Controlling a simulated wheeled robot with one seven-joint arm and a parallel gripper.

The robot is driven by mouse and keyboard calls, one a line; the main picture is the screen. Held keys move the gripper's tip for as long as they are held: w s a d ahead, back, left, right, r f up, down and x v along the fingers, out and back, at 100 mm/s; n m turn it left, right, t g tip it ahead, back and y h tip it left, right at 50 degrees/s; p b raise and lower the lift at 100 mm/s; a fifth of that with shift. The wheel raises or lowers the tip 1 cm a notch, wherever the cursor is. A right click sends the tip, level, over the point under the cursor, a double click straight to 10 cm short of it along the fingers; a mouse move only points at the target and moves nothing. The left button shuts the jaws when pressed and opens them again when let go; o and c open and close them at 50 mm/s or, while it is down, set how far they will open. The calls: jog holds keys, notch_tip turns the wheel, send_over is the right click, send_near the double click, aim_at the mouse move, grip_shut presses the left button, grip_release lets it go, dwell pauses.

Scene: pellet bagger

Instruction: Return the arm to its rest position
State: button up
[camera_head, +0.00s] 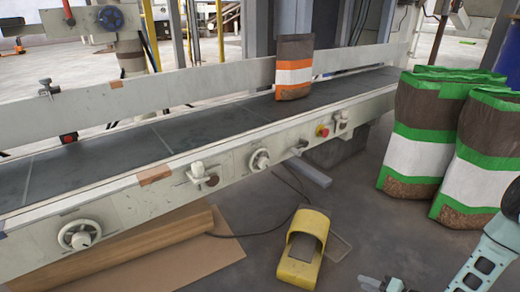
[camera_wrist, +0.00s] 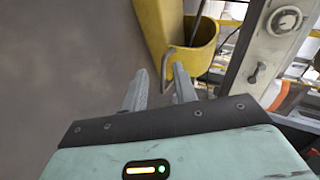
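My gripper (camera_wrist: 160,72) shows in the wrist view with its two grey fingers apart. I see nothing held between them; bare floor and part of the yellow foot-pedal housing lie beyond the tips. In the head view part of my pale teal arm reaches in at the lower right edge. My arm is to the right of the yellow foot pedal (camera_head: 303,249), which also shows in the wrist view (camera_wrist: 178,32).
A conveyor (camera_head: 150,140) with knobs along its side panel crosses the view. A brown bag with orange and white bands (camera_head: 294,67) stands upright on it. Green-banded bags (camera_head: 415,155) stand on the floor at right, close to my arm. Cardboard (camera_head: 165,262) lies below the conveyor.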

jog(key=w+a+r+n+g+h+p, duration=0.1)
jog(key=w+r+n+g+h+p, duration=0.15)
jog(key=w+r, duration=0.35)
jog(key=s+a+r+n+g+h+p, duration=0.1)
jog(key=a+r+n+g+p, duration=0.3)
jog(key=r, duration=0.8)
jog(key=s+a+r+n+t+h+b, duration=0.1)
jog(key=a+r+n+h, duration=0.15)
jog(key=a+r, duration=0.65)
jog(key=s+a+r+n+g+h+p, duration=0.1)
jog(key=s+a+r+n+g+p, duration=0.15)
jog(key=s+r, duration=1.05)
jog(key=s+a+r+n+g+h+p, duration=0.1)
jog(key=s+a+r+n+g+p, duration=0.2)
jog(key=s+r, duration=0.95)
notch_tip(320, 180, up, 36)
jog(key=t+p, duration=0.1)
jog(key=p, duration=3.5)
jog(key=shift+s+d+r+p, duration=0.15)
jog(key=shift+s+r+p, duration=0.1)
jog(key=shift+p, duration=0.15)
